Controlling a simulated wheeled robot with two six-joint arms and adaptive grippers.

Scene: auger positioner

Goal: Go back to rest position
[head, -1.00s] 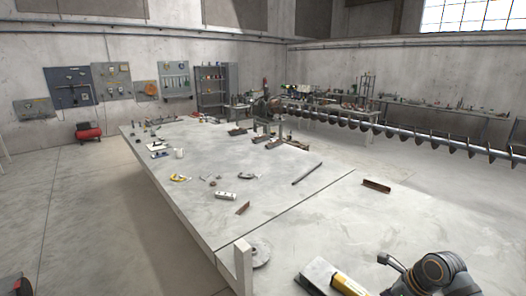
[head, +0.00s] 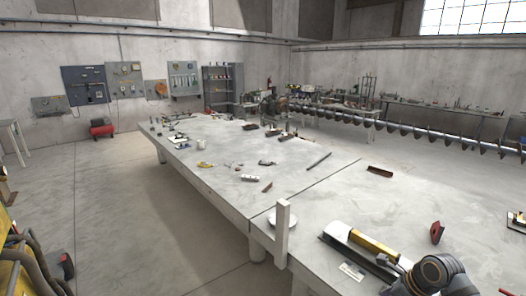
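My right arm (head: 436,273), dark grey and jointed, shows at the bottom right, over the near part of the long pale table (head: 330,212). A small dark part (head: 388,261) sticks out at its left side; it may belong to my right gripper, but its fingers cannot be made out. Nothing is clearly seen held by it. My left arm and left gripper do not show.
A grey block with a yellow cylinder (head: 374,243) lies on the table beside my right arm. A red part (head: 437,232) is further right. A white post (head: 282,230) rises at the table edge. A long auger (head: 400,131) lies behind. Yellow equipment with hoses (head: 18,262) stands bottom left; floor between is open.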

